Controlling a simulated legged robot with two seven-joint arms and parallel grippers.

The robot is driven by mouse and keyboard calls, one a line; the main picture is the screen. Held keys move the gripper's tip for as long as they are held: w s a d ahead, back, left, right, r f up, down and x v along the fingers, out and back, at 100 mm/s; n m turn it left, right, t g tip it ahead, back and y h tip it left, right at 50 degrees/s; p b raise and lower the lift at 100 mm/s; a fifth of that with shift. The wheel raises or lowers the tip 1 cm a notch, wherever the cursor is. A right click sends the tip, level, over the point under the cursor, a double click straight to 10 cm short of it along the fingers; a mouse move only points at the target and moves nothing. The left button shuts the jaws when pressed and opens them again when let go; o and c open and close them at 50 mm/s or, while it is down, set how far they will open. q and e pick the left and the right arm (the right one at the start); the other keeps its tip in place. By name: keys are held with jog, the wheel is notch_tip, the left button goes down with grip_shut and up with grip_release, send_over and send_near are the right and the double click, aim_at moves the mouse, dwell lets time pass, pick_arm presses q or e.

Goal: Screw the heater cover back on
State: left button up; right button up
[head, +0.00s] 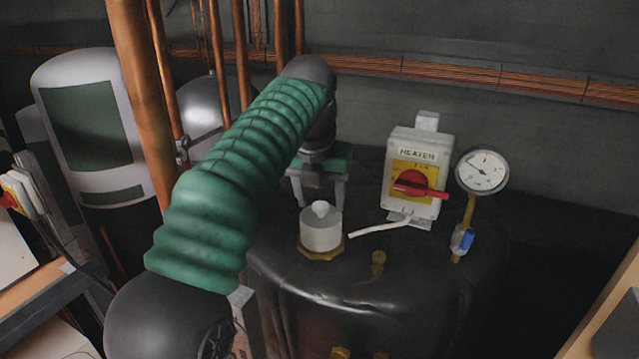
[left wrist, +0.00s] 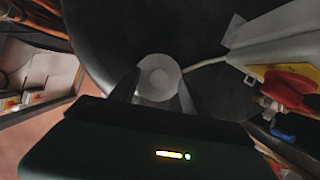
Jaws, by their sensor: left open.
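The heater cover (head: 321,234) is a white round cap with a small knob on top. It sits upright on a brass hex fitting (head: 322,252) on top of the dark tank (head: 330,285). My left gripper (head: 318,190) is open, its fingers pointing down just above and behind the cover in the head view. In the left wrist view the cover (left wrist: 159,77) shows beyond and between the two spread fingertips (left wrist: 156,88). I see no contact between fingers and cover. The cover's threads are hidden. My right gripper is in neither view.
A heater switch box (head: 416,170) with a red knob and white cable (head: 380,229) stands right of the cover. A pressure gauge (head: 482,171) with a blue valve is farther right. Copper pipes (head: 138,90) rise at left. A small brass fitting (head: 378,262) sits in front.

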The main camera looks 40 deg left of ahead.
pick_arm(q)
jog(key=p+v, duration=0.1)
jog(key=v, duration=0.9)
jog(key=shift+p, duration=0.35)
jog(key=shift+d+r, duration=0.15)
jog(key=shift+r, duration=0.15)
jog(key=shift+c, duration=0.8)
jog(key=shift+s+d+f+n+t+y, duration=0.65)
jog(key=shift+d+f+n+t+y, duration=0.35)
jog(key=shift+d+f+n+y, duration=1.15)
jog(key=shift+m, duration=0.35)
jog(key=x, duration=0.7)
jog(key=a+x, duration=0.1)
jog(key=x, duration=0.2)
jog(key=shift+a+r, duration=0.1)
jog(key=shift+s+d+r, duration=0.1)
jog(key=shift+s+d, duration=0.05)
jog(key=shift+d, duration=0.15)
jog(key=shift+c, duration=0.9)
jog(key=shift+h, duration=0.25)
grip_shut()
